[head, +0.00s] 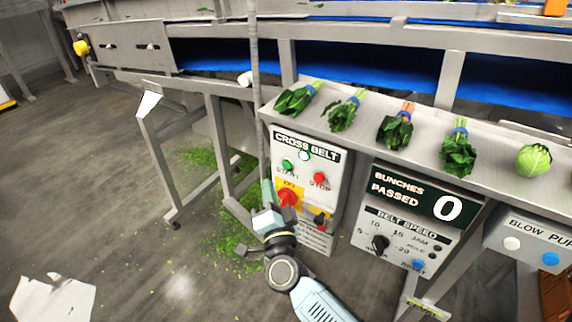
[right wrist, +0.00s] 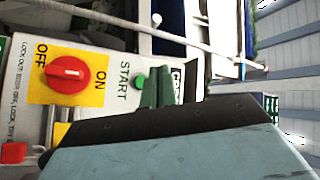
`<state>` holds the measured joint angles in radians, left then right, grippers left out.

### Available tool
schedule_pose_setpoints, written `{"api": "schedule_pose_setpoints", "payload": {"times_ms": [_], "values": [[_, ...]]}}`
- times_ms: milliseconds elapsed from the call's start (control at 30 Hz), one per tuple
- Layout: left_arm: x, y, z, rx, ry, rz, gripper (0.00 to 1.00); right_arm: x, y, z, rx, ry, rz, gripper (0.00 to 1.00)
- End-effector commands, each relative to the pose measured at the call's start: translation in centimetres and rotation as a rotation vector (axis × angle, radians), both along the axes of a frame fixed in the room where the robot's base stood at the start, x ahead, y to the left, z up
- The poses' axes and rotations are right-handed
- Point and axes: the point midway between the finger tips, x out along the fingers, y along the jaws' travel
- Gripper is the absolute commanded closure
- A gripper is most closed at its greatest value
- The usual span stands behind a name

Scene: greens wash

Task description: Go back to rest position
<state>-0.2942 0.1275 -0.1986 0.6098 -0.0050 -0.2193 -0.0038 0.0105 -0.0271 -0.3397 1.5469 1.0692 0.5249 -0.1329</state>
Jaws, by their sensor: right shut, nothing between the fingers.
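My right gripper (head: 267,188) is in front of the cross belt control box (head: 335,160), beside its left edge. Its fingers are together and empty, and they also show in the right wrist view (right wrist: 160,84), near the green START button (right wrist: 140,82). The red rotary switch (head: 288,198) on its yellow plate sits just right of the gripper in the head view. It shows large in the right wrist view (right wrist: 68,73), with OFF and ON marked. I cannot tell whether the fingers touch the box. My left gripper is not in view.
Several bunches of greens (head: 397,130) and a round green head (head: 533,160) lie on the metal ledge (head: 375,103). The display (head: 420,195) reads 0. A metal frame leg (head: 160,165) stands left. Leaf scraps (head: 205,158) litter the floor. Open floor (head: 85,165) lies left.

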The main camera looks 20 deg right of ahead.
Motion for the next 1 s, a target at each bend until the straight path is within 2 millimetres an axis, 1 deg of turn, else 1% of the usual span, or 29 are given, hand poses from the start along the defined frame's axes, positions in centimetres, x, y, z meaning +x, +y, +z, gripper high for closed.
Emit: {"api": "schedule_pose_setpoints", "payload": {"times_ms": [233,533,567,633,667,767,800,867,900,967,1000], "values": [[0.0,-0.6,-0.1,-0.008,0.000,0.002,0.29,0.0,0.0,0.0,0.000,0.000,0.000,1.00],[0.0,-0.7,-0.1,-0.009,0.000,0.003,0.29,0.0,0.0,-0.1,-0.001,0.002,0.000,1.00],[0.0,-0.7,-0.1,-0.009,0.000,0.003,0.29,0.0,0.0,-0.2,-0.004,0.004,0.001,1.00],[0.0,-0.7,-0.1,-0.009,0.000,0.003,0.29,-0.1,0.1,-1.3,-0.028,0.025,0.010,1.00],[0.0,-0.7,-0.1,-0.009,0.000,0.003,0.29,-0.3,0.2,-2.1,-0.048,0.043,0.019,1.00],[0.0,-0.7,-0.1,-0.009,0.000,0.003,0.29,-1.2,0.5,-6.9,-0.154,0.142,0.067,1.00],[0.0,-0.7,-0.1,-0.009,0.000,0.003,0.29,-1.9,0.6,-9.5,-0.208,0.197,0.095,1.00],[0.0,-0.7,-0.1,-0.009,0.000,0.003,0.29,-3.4,0.7,-13.8,-0.297,0.289,0.144,1.00],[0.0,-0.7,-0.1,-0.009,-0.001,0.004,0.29,-4.6,0.7,-16.7,-0.355,0.353,0.180,1.00],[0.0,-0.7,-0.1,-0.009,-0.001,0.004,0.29,-6.7,0.5,-20.8,-0.432,0.449,0.232,1.00],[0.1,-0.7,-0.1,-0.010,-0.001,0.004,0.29,-8.3,0.3,-23.4,-0.482,0.512,0.268,1.00]]}}
